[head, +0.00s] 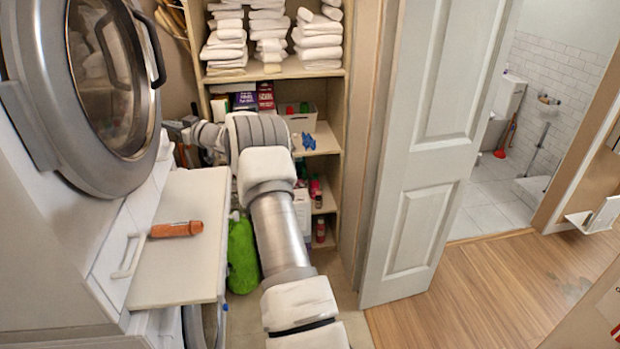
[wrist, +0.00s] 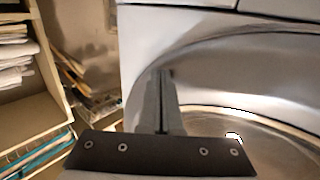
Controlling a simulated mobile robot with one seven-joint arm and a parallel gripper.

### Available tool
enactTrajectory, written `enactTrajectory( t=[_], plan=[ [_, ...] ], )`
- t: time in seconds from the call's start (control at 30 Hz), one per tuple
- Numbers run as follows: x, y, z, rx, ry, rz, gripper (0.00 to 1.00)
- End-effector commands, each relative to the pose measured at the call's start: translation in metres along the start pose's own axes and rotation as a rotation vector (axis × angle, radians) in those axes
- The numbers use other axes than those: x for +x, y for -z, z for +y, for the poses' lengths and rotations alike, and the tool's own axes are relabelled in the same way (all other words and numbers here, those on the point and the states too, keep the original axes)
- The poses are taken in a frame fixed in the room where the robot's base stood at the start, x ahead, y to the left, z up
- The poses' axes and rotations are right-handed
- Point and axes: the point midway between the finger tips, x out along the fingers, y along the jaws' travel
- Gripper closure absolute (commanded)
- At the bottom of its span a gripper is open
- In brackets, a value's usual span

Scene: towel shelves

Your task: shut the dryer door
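The dryer door (head: 62,75) is a round grey ring with a dark glass pane at the upper left of the head view. White folded things show through the glass. Its dark bar handle (head: 158,45) is on the right side of the ring. I cannot tell how wide a gap there is between door and dryer. My gripper (head: 176,124) is just right of the door's lower right edge, partly hidden. In the wrist view my gripper's fingers (wrist: 162,78) are together with nothing seen between them, in front of the grey curved surface and glass. Contact is unclear.
Below the door is a pale pull-out board (head: 180,240) with an orange cylinder (head: 176,229). Shelves (head: 290,68) with folded towels stand behind my arm. A white panel door (head: 425,150) stands right; the wooden floor (head: 480,290) is clear.

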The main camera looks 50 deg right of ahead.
Motion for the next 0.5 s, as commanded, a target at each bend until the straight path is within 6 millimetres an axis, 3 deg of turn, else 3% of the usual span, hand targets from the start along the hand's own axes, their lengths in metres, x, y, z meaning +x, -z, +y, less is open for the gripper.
enactTrajectory(
  t=[0.03, 0.27, 0.5],
  plan=[
    [0.006, 0.008, -0.010, 0.002, 0.015, 0.016, 1.00],
    [0.006, 0.010, -0.010, 0.001, 0.015, 0.019, 1.00],
    [-0.009, 0.010, -0.009, 0.001, 0.016, 0.020, 1.00]
  ],
)
